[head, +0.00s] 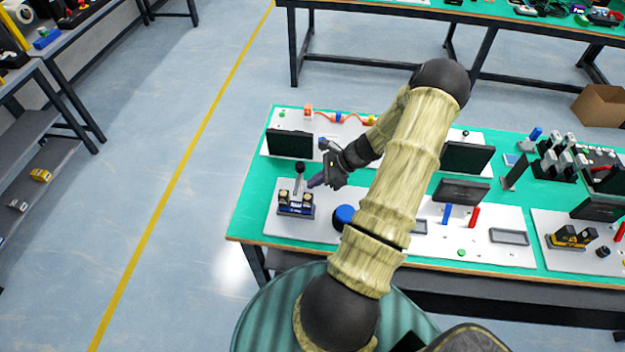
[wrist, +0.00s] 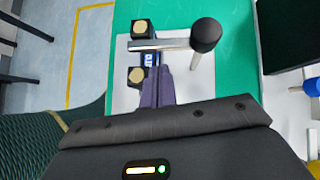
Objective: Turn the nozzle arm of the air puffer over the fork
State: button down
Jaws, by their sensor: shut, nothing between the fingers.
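A small device with two black posts (head: 296,203) and a blue label stands at the left end of the white panel. I take it for the fork. In the wrist view its two posts carry cream discs, one of them here (wrist: 137,76). A bright metal bar (wrist: 160,45), apparently the nozzle arm, reaches across between the posts. A black knob (wrist: 206,35) is at its right end; the knob also shows in the head view (head: 299,167). My gripper (head: 312,183) is shut and empty, its purple fingers (wrist: 157,72) close beside the device. Contact cannot be told.
A blue round button (head: 344,214) lies right of the device. A dark screen (head: 290,144) stands behind it. Panels with levers and a yellow-black post device (head: 570,237) are farther right. The floor left of the green table (head: 240,222) is clear.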

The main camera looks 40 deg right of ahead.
jog(key=s+f+b+v, duration=0.1)
jog(key=s+b+v, duration=0.1)
jog(key=v, duration=0.9)
jog(key=shift+s+r, duration=0.2)
jog(key=w+a+r+n+g+h, duration=0.1)
jog(key=w+a+n+g+h, duration=0.2)
jog(key=w+a+n, duration=0.5)
jog(key=w+a+r+n+g+h, duration=0.2)
jog(key=w+a+n, duration=0.6)
jog(key=n, duration=1.8)
jog(key=w+g+h+p, duration=0.1)
jog(key=g+h, duration=0.1)
jog(key=h, duration=0.1)
jog(key=shift+w+a+r+g+h, duration=0.2)
jog(key=shift+w+r+g+h, duration=0.1)
jog(key=shift+w+h, duration=0.1)
